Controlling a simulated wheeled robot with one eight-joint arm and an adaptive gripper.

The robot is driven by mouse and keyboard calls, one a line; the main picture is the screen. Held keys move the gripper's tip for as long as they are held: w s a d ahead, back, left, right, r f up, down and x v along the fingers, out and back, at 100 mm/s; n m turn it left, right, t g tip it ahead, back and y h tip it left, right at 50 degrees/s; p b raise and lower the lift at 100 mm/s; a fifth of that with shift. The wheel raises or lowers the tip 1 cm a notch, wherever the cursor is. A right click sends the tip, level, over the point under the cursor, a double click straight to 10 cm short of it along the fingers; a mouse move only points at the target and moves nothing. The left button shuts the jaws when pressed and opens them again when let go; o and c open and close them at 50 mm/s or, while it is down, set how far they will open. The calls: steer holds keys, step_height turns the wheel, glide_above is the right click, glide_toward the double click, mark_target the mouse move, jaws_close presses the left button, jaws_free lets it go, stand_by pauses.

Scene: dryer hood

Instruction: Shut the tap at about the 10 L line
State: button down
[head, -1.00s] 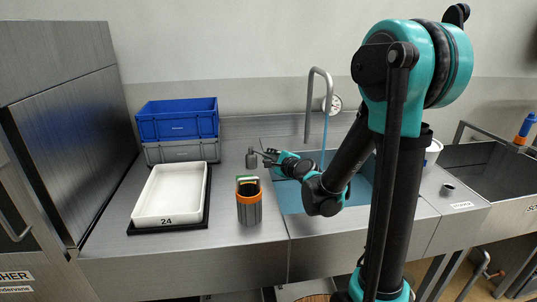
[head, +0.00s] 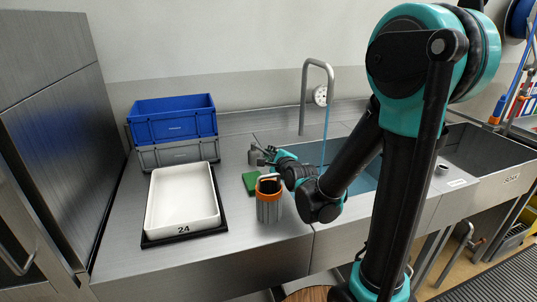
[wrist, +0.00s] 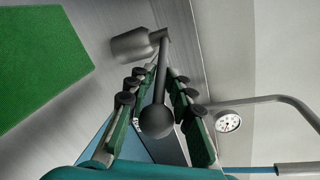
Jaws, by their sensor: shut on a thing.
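The tap's lever (wrist: 169,80) is a grey rod with a round ball knob (wrist: 157,120), joined to a grey cylindrical body (wrist: 132,45). My gripper (wrist: 158,90) is shut on the lever, with its fingers on either side of it; it also shows in the head view (head: 268,157). The grey gooseneck spout (head: 304,92) stands behind the sink, and a blue stream (head: 325,140) runs down from its end. The sink basin (head: 363,180) looks blue inside, partly hidden by my arm. I cannot make out the water level or a 10 L line.
A green pad (head: 250,184) lies near an orange-rimmed beaker (head: 269,205) in front of my gripper. A white tray (head: 182,228) marked 24 and stacked blue and grey crates (head: 172,118) stand left. A dial (head: 320,95) is behind the spout.

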steer(key=shift+s, duration=0.1)
stand_by(0.4)
steer(key=c, duration=1.6)
jaws_free()
steer(key=shift+r, duration=4.95)
steer(key=shift+c, duration=0.4)
